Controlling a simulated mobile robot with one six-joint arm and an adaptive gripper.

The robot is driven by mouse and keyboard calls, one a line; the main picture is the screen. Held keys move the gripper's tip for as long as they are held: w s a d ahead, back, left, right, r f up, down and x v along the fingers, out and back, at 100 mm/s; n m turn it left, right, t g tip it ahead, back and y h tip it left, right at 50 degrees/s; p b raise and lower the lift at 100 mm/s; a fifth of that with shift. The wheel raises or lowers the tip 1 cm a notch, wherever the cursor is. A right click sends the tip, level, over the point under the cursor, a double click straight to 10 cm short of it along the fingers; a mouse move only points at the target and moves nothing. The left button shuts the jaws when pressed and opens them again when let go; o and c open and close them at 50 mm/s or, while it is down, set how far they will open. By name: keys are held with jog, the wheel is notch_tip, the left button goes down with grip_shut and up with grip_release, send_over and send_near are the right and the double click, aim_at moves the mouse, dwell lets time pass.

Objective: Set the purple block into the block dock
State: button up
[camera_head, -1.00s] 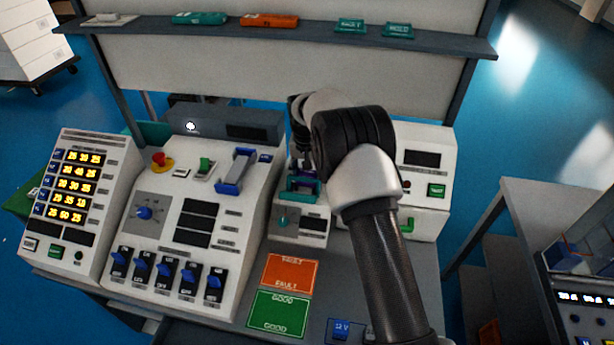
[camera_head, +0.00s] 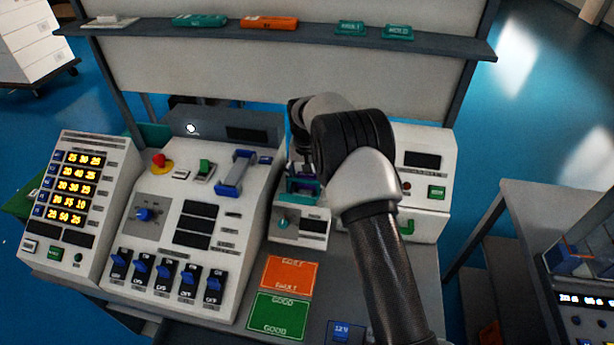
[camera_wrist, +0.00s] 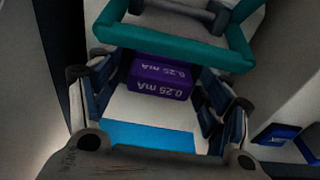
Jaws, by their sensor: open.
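The purple block (camera_wrist: 158,78), marked "0.25 mA", lies between the spread fingers of my gripper (camera_wrist: 160,88) in the wrist view. The gripper is open, with a finger on each side of the block; I cannot tell whether either touches it. A teal frame (camera_wrist: 185,46) stands just beyond the block, on a small white unit (camera_head: 284,237) in the head view. I cannot tell whether this unit is the block dock, nor how the block is seated. My arm hides most of the gripper in the head view.
A white switch console (camera_head: 165,235) stands left of the small unit, and another white device (camera_head: 424,162) to its right. Orange (camera_head: 290,272) and green (camera_head: 279,316) plates lie in front. A shelf (camera_head: 320,33) runs across the back.

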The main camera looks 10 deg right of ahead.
jog(key=s+r+p, duration=0.1)
jog(key=s+r, duration=0.2)
jog(key=r, duration=0.5)
jog(key=s+r+n+t+p, duration=0.1)
jog(key=s+r, duration=0.2)
jog(key=r, duration=0.5)
jog(key=s+r+p, duration=0.1)
jog(key=s+r, duration=0.2)
jog(key=r, duration=0.5)
jog(key=s+r+n, duration=0.1)
jog(key=s+r, duration=0.6)
jog(key=s, duration=0.5)
jog(key=s+f+n+t, duration=0.1)
jog(key=s+f, duration=0.1)
jog(key=s, duration=0.9)
jog(key=s+f+n+t, duration=0.1)
jog(key=s, duration=1.1)
jog(key=shift+f+y, duration=0.3)
jog(key=shift+f, duration=0.05)
